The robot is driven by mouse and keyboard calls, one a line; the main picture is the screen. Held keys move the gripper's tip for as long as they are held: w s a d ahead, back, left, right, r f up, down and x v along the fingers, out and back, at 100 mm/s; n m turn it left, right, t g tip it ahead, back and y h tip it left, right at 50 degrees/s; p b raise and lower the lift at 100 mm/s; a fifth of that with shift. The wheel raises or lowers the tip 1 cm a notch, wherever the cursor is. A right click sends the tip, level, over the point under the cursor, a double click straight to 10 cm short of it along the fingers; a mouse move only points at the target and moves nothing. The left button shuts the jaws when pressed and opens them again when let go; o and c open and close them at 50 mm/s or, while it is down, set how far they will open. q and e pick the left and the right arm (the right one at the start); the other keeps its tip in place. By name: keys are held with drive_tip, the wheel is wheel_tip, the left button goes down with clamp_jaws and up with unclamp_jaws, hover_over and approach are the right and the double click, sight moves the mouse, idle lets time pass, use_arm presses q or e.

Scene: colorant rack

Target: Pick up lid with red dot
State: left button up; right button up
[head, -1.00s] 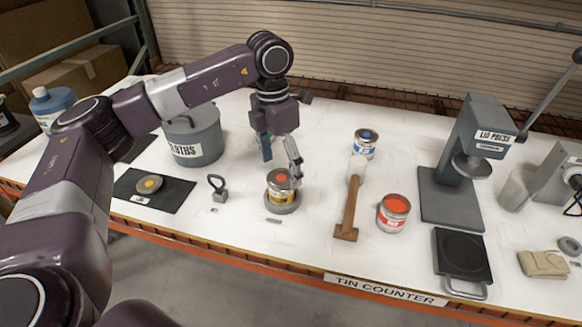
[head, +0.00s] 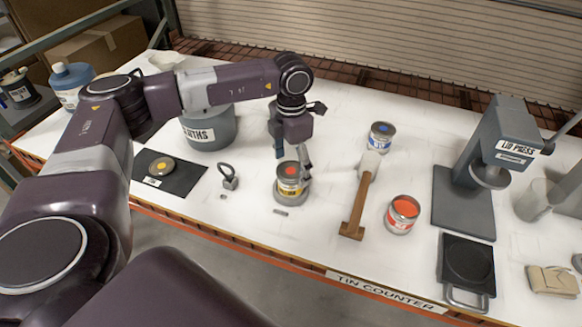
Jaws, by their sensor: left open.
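The lid with a red dot (head: 289,169) sits on top of a tin with a yellow label (head: 289,187). The tin stands upright in a grey round base on the white counter. My left gripper (head: 292,160) points down just above and behind this lid. Its fingers are apart, one at the left and one at the right rear of the lid, and nothing shows between them. I cannot tell whether a finger touches the lid. My right gripper is not in view.
A yellow-dot lid (head: 161,166) lies on a black mat (head: 184,181) at left.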

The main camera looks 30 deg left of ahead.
use_arm(q)
drive_tip(key=shift+f, duration=0.1)
drive_tip(key=c, duration=0.9)
drive_tip(key=shift+o, duration=0.2)
